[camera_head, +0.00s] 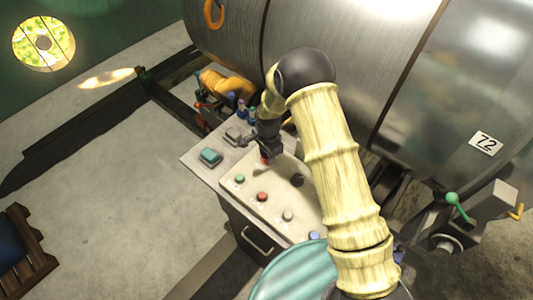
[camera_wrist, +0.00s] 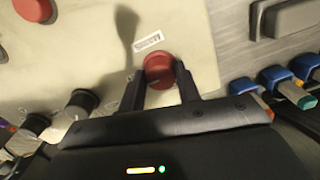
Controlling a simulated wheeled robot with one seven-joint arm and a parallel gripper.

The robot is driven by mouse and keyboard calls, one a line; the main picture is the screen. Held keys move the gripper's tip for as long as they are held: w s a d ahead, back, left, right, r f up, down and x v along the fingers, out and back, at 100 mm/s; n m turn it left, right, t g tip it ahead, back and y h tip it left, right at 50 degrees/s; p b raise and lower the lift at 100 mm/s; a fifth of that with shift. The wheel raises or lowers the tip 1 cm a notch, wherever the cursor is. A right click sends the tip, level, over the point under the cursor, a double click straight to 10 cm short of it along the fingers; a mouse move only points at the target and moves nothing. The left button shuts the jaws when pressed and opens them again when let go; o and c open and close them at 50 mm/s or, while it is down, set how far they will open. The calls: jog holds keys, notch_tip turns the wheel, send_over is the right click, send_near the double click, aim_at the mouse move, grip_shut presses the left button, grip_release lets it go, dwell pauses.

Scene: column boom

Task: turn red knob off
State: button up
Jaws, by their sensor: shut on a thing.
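The red knob (camera_wrist: 159,70) is on the cream control panel (camera_wrist: 70,60), beside a small printed label. In the wrist view my gripper (camera_wrist: 159,88) has one dark finger on each side of the knob, and it is shut on it. In the head view my gripper (camera_head: 267,150) reaches down to the far corner of the panel, and only a bit of the red knob (camera_head: 265,158) shows below it. Which way the knob is turned cannot be read.
The panel also carries a green button (camera_head: 240,179), a red button (camera_head: 262,196), a pale button (camera_head: 287,215) and a black knob (camera_head: 297,180). A teal-topped box (camera_head: 210,156) sits left of the panel. A large metal tank (camera_head: 340,60) stands close behind.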

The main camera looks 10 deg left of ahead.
jog(key=shift+n+b, duration=0.3)
jog(key=n+b, duration=0.1)
jog(key=n, duration=0.1)
jog(key=shift+f+n+b, duration=0.1)
jog(key=shift+n+b, duration=0.2)
jog(key=shift+b, duration=0.05)
jog(key=n+b, duration=0.2)
jog(key=n, duration=0.3)
jog(key=shift+w, duration=0.1)
jog(key=n+b, duration=0.1)
jog(key=n, duration=0.3)
jog(key=shift+n+b, duration=0.35)
jog(key=shift+n, duration=0.05)
jog(key=n, duration=0.5)
jog(key=shift+b, duration=0.35)
jog(key=shift+a+r, duration=0.1)
jog(key=shift+r, duration=0.1)
jog(key=o, duration=1)
